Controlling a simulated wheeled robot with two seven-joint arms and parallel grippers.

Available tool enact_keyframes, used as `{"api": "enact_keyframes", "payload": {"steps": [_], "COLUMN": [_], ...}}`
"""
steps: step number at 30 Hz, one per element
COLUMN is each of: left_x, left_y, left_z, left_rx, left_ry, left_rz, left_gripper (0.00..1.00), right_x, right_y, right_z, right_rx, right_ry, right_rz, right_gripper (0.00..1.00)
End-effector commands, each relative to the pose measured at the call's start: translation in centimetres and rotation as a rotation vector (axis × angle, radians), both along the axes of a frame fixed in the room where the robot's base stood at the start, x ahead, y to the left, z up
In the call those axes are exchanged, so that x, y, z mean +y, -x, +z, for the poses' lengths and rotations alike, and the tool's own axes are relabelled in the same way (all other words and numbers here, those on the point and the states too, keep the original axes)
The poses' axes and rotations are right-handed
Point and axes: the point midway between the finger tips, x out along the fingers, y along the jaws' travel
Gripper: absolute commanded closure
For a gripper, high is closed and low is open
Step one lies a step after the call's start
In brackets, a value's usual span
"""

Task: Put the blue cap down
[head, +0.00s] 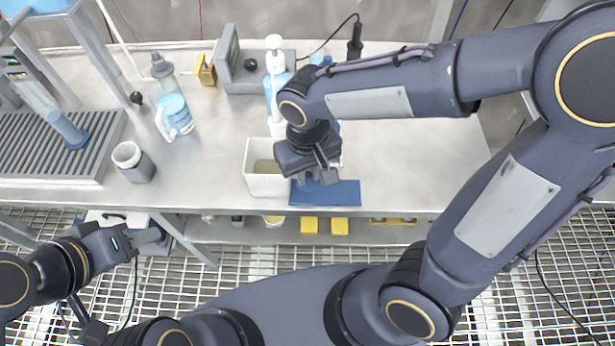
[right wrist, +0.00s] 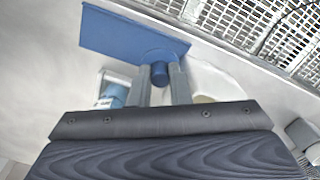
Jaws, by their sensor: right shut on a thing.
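The blue cap (right wrist: 159,73) is a small dark blue cylinder between the fingertips of my right gripper (right wrist: 161,76) in the right wrist view. My right gripper, also in the head view (head: 318,178), is shut on it, over the left part of a flat blue mat (head: 342,193). The mat also shows in the right wrist view (right wrist: 120,36), just beyond the cap. I cannot tell whether the cap touches the mat. In the head view the gripper hides the cap. My left gripper (head: 153,238) is low at the left, below the bench edge; its jaw gap is unclear.
A white open bin (head: 259,182) stands just left of the mat. The bench right of the mat is clear.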

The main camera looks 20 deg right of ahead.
Motion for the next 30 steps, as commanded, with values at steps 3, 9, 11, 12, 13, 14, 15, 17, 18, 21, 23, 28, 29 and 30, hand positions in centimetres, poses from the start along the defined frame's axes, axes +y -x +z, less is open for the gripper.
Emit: {"api": "enact_keyframes", "payload": {"steps": [3, 9, 11, 12, 13, 14, 15, 17, 18, 21, 23, 28, 29, 30], "left_x": [0.0, 0.0, 0.0, 0.0, 0.0, 0.0, 0.0, 0.0, 0.0, 0.0, 0.0, 0.0, 0.0, 0.0], "left_y": [0.0, 0.0, 0.0, 0.0, 0.0, 0.0, 0.0, 0.0, 0.0, 0.0, 0.0, 0.0, 0.0, 0.0], "left_z": [-0.1, -0.5, -0.6, -0.6, -0.5, -0.5, -0.5, -0.5, -0.5, -0.7, -0.9, -0.8, -0.8, -0.8], "left_rx": [0.000, 0.000, 0.000, 0.000, 0.000, 0.000, 0.000, 0.000, 0.000, 0.000, 0.000, 0.000, 0.000, 0.000], "left_ry": [0.000, 0.000, 0.000, 0.000, 0.000, 0.000, 0.000, 0.000, 0.000, 0.000, 0.000, 0.000, 0.000, 0.000], "left_rz": [0.000, 0.000, 0.000, 0.000, 0.000, 0.000, 0.000, 0.000, 0.000, 0.000, 0.000, 0.000, 0.000, 0.000], "left_gripper": [0.64, 0.64, 0.64, 0.64, 0.64, 0.64, 0.64, 0.64, 0.64, 0.64, 0.64, 0.64, 0.64, 0.64], "right_x": [-0.1, -0.2, -0.2, -0.2, -0.2, -0.2, -0.2, -0.2, -0.2, -0.2, -0.2, -0.2, -0.2, -0.2], "right_y": [-0.5, -1.0, -1.0, -1.0, -1.0, -1.0, -1.0, -1.0, -1.0, -1.0, -1.0, -1.0, -1.0, -1.0], "right_z": [-0.7, -3.6, -4.1, -4.3, -4.3, -4.3, -4.3, -4.3, -4.3, -4.4, -4.7, -4.6, -4.6, -4.6], "right_rx": [0.002, 0.003, 0.002, 0.002, 0.001, 0.001, 0.000, 0.000, 0.000, 0.000, 0.000, 0.000, 0.000, 0.000], "right_ry": [0.001, 0.004, 0.001, 0.001, 0.001, 0.001, 0.000, 0.000, 0.000, 0.000, 0.000, 0.000, 0.000, 0.000], "right_rz": [-0.001, 0.001, 0.000, 0.000, 0.000, 0.000, 0.000, 0.000, 0.000, 0.000, 0.000, 0.000, 0.000, 0.001], "right_gripper": [1.00, 1.00, 1.00, 1.00, 1.00, 1.00, 1.00, 1.00, 1.00, 1.00, 1.00, 0.74, 0.74, 0.74]}}
